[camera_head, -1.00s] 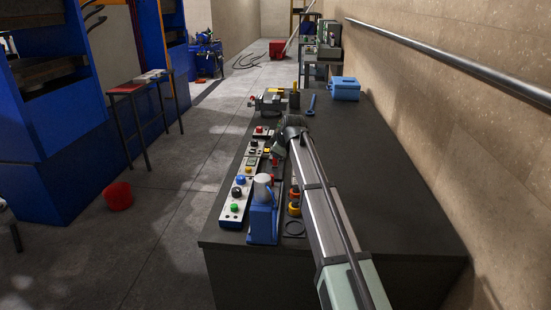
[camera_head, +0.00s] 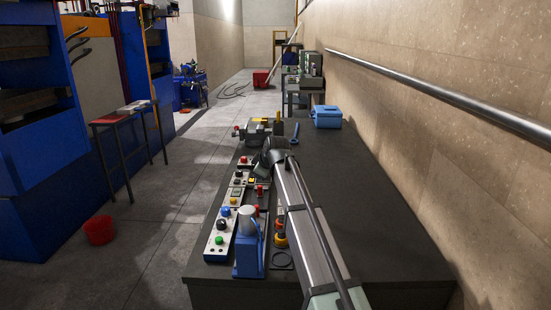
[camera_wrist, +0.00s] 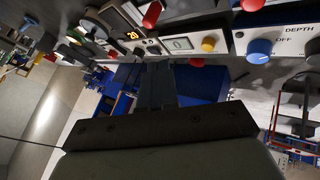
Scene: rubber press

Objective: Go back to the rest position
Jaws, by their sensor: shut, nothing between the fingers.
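My gripper shows in the wrist view (camera_wrist: 158,85) as dark fingers held together, with nothing between them. They point toward the control boxes, and I see no clear contact. In the head view my arm reaches over the dark bench (camera_head: 370,235), and its end is near the row of control boxes; the fingertips are hidden there. The near control box (camera_head: 218,232) is white with blue, black and green buttons.
A blue device with a grey top (camera_head: 248,245) stands at the bench's near left. A vise (camera_head: 258,128) and a blue box (camera_head: 326,117) are at the far end. A rail (camera_head: 430,88) runs along the right wall. The bench's right side is clear.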

